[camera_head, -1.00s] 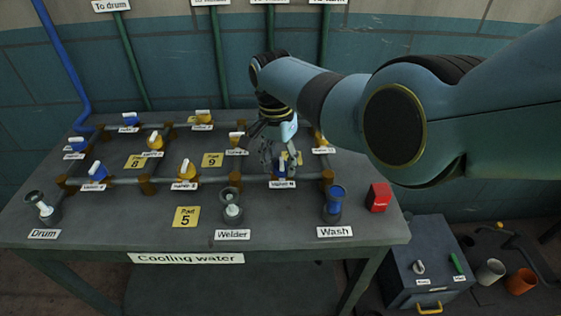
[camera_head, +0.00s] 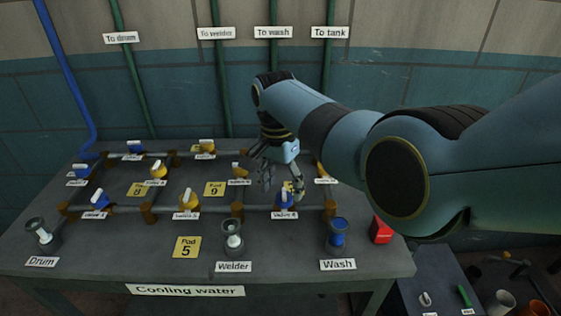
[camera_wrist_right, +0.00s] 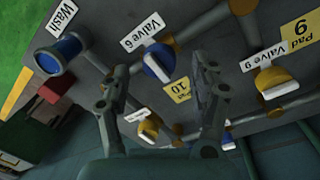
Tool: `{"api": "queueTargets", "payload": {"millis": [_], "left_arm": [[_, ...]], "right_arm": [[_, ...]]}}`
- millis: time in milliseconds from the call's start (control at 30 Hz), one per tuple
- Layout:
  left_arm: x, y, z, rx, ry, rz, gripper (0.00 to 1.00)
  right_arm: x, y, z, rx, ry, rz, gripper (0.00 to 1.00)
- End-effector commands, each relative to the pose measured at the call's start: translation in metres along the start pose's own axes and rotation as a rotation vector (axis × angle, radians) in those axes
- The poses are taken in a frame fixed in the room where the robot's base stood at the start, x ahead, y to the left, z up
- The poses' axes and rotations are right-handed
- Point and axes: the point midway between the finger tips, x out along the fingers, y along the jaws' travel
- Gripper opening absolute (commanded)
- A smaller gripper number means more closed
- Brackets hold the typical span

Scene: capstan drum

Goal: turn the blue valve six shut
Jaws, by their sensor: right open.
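Valve 6 is a blue valve (camera_head: 284,202) with a white handle bar, on the front pipe of the table at the right, behind the Wash outlet. In the right wrist view the blue valve (camera_wrist_right: 158,63) sits beside its "Valve 6" label, with its white bar slanting across it. My right gripper (camera_head: 274,180) is above and just behind the valve in the head view. In the wrist view its two fingers (camera_wrist_right: 158,88) are apart with nothing between them, and the valve shows beyond the gap. My left gripper is in no view.
A yellow valve (camera_wrist_right: 273,82) labelled Valve 9 and another yellow valve (camera_wrist_right: 148,131) are near the fingers. The blue Wash outlet (camera_head: 337,233) and a red block (camera_head: 381,230) stand at the front right. Pipes link several valves across the grey table (camera_head: 120,260).

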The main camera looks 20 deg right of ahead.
Motion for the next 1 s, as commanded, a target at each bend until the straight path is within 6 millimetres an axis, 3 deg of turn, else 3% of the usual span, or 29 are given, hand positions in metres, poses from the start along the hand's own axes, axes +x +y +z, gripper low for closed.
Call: {"api": "queueTargets", "payload": {"millis": [300,500,867,1000], "left_arm": [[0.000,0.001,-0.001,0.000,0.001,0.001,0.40],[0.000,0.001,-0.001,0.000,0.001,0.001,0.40],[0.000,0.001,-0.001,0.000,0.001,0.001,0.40],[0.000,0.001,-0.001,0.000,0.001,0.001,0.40]], "right_arm": [[-0.071,-0.001,0.000,0.001,0.001,-0.003,0.62],[-0.093,-0.001,0.000,0.000,0.001,-0.001,0.62],[-0.096,0.000,0.000,0.000,0.000,0.000,0.62],[-0.076,0.016,0.000,-0.029,0.003,-0.014,0.62]]}}
